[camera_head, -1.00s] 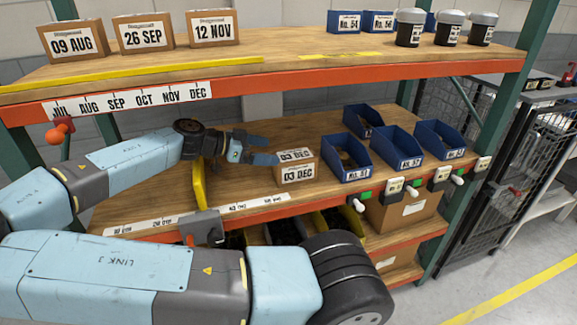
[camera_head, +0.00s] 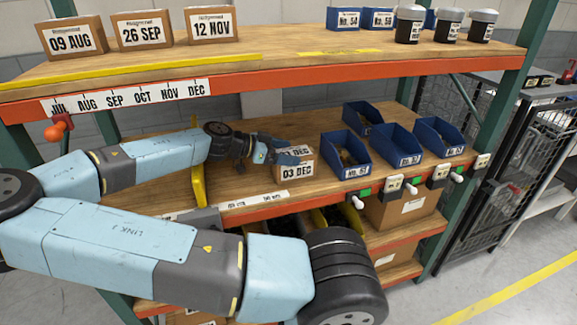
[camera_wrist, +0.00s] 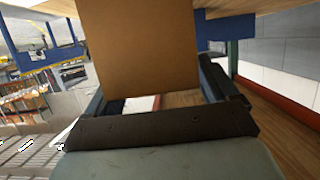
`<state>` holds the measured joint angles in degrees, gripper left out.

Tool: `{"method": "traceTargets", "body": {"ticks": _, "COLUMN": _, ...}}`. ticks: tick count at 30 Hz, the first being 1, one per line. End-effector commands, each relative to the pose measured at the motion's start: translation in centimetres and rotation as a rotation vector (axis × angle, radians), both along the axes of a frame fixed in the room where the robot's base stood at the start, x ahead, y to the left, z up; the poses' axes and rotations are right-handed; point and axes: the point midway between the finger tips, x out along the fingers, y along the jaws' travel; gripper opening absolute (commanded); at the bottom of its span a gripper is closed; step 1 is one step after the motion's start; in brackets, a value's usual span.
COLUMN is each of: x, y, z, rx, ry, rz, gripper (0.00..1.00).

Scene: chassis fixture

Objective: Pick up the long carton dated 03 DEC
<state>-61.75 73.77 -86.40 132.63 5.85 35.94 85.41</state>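The long carton dated 03 DEC (camera_head: 297,172) is a brown box with white date labels on its front and top. It sits on the middle shelf, left of the blue bins. My gripper (camera_head: 277,151) is at its left end, and a blue finger covers part of the top label. In the wrist view the plain brown carton (camera_wrist: 140,45) rises between the spread fingers of my gripper (camera_wrist: 152,85). Whether the fingers press on its sides, I cannot tell. The carton's far end is out of sight in the wrist view.
Blue bins (camera_head: 395,148) stand close to the carton's right. A yellow upright divider (camera_head: 198,185) stands left of it, near my arm. The upper shelf (camera_head: 270,68) overhangs behind, with cartons dated 09 AUG (camera_head: 72,38), 26 SEP (camera_head: 145,30) and 12 NOV (camera_head: 212,25).

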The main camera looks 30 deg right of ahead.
Motion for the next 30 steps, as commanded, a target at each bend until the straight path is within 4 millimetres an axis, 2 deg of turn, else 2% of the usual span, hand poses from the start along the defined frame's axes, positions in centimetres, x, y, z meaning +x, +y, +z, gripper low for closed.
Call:
{"method": "traceTargets", "body": {"ticks": 2, "x": 0.01, "y": 0.02, "z": 0.01, "rx": 0.000, "ry": 0.000, "rz": 0.000, "gripper": 0.79}}
{"method": "traceTargets", "body": {"ticks": 18, "x": 0.04, "y": 0.05, "z": 0.01, "rx": 0.000, "ry": 0.000, "rz": 0.001, "gripper": 0.27}}
{"method": "traceTargets", "body": {"ticks": 26, "x": 0.04, "y": 0.04, "z": 0.13, "rx": 0.000, "ry": 0.000, "rz": 0.001, "gripper": 0.27}}
{"method": "traceTargets", "body": {"ticks": 30, "x": -0.01, "y": -0.15, "z": 0.90, "rx": -0.001, "ry": -0.002, "rz": -0.003, "gripper": 0.26}}
